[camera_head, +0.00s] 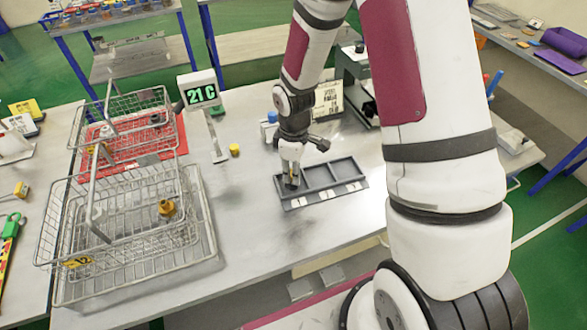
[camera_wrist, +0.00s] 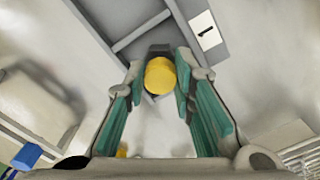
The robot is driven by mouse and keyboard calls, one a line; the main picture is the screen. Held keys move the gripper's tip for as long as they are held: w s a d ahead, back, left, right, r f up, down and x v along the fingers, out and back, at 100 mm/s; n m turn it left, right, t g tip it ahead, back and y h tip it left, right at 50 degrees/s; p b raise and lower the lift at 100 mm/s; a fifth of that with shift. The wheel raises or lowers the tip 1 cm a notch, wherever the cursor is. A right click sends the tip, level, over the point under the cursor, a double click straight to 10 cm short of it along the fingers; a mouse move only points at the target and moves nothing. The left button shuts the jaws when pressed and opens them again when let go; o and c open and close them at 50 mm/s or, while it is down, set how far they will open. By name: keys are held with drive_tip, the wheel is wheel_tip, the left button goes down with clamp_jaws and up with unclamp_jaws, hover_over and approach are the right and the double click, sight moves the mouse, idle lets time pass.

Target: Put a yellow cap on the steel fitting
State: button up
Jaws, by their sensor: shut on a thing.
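My gripper (camera_head: 291,179) points down at the left compartment of a grey divided tray (camera_head: 322,201). In the wrist view its green-padded fingers (camera_wrist: 160,82) are closed on a yellow cap (camera_wrist: 160,75). The cap is at the fingertips, over or in the compartment by the label 1; I cannot tell whether it touches anything below. A dark part shows just beyond the cap, partly hidden. I cannot make out the steel fitting clearly. Another yellow cap (camera_head: 234,150) stands on the table left of the tray.
Wire baskets (camera_head: 190,235) stand at the left, one with a brass-coloured piece (camera_head: 167,208) inside. The tray's other compartments look empty. Table between baskets and tray is mostly clear.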

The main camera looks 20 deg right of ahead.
drive_tip(key=shift+f, duration=0.5)
idle(0.3)
drive_tip(key=o, duration=1.2)
drive_tip(key=shift+r+p, duration=1.05)
drive_tip(key=shift+r, duration=2.5)
